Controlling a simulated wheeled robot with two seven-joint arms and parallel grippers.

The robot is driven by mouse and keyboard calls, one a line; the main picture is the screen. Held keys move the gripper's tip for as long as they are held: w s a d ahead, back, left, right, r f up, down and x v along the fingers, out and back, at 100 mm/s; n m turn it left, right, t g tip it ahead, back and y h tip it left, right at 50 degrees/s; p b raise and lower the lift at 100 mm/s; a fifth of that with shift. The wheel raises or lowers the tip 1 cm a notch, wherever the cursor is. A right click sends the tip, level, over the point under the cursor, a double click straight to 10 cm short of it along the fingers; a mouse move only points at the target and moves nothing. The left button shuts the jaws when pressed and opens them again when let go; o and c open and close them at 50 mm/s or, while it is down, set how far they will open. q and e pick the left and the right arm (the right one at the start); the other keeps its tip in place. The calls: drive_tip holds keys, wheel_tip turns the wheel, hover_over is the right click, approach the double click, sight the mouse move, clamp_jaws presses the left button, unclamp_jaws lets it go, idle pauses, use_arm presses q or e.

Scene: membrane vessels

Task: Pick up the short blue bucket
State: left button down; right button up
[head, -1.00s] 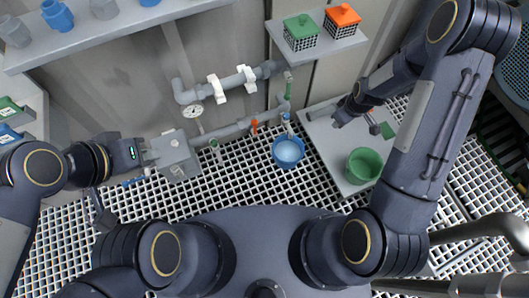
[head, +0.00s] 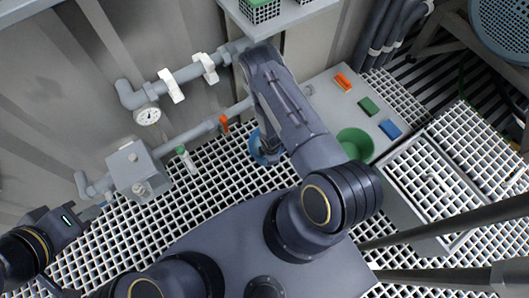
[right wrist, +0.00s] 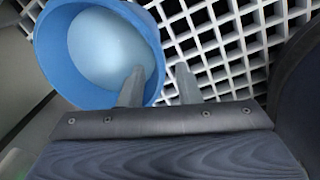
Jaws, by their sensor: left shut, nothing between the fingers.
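The short blue bucket (head: 257,148) stands on the white grating in the head view, mostly hidden behind my right arm. In the right wrist view the bucket (right wrist: 100,52) fills the upper left, its open top and pale inside showing. My right gripper (right wrist: 160,80) is open there. One finger overlaps the inside of the bucket and the other is outside, with the near rim between them in the picture. I cannot tell whether they touch it. My left gripper (head: 102,207) is shut and empty at the lower left of the head view.
A green bucket (head: 355,146) stands on a grey plate (head: 325,95) to the right, near orange, green and blue blocks. Pipes with white handles (head: 171,86) and a gauge (head: 148,115) line the wall. A grey valve box (head: 135,170) is near my left gripper.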

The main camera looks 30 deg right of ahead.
drive_tip(key=f+b, duration=0.1)
drive_tip(key=f, duration=0.1)
drive_tip(key=f+b, duration=0.1)
drive_tip(key=f, duration=0.2)
drive_tip(key=w+f+b, duration=0.1)
drive_tip(key=f, duration=0.1)
drive_tip(key=shift+d+f, duration=0.25)
clamp_jaws()
idle(1.1)
